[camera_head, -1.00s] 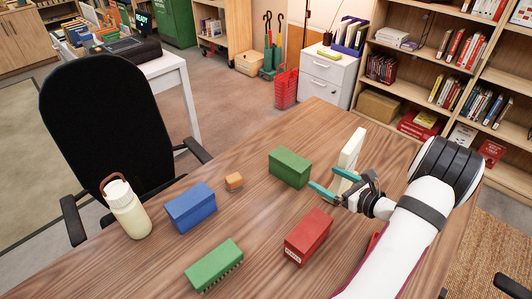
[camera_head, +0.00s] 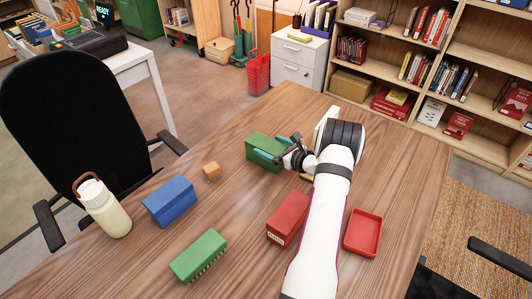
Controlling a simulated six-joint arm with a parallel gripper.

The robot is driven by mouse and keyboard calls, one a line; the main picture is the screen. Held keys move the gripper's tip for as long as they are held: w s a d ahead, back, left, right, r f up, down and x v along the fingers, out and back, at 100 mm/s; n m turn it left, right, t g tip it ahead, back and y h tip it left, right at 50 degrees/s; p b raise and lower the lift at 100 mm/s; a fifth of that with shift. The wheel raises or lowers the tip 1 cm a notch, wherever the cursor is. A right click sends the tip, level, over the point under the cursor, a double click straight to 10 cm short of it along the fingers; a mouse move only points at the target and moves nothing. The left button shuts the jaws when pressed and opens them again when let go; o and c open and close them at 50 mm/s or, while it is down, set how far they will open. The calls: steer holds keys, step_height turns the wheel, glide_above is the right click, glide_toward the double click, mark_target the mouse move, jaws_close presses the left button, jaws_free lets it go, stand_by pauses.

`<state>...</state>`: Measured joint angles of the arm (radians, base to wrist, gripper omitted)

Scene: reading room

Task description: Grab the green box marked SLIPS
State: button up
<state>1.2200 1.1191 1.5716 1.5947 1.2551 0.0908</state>
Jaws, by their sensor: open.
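Two green boxes are on the wooden table. The far green box (camera_head: 259,142) is at the table's middle, and the near green box (camera_head: 198,254) is closer to the front, with a row of dark marks along its lower edge. I cannot read SLIPS on either one. The gripper hides part of that box. I cannot tell whether the fingers touch it or straddle it.
A red box (camera_head: 286,214) with a white label and a red tray (camera_head: 363,233) flank my arm. A blue box (camera_head: 170,200), an orange block (camera_head: 211,170) and a cream bottle (camera_head: 105,212) are left. Bare table lies between them.

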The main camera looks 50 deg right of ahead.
jaws_close()
stand_by(0.3)
steer(key=shift+r, duration=0.1)
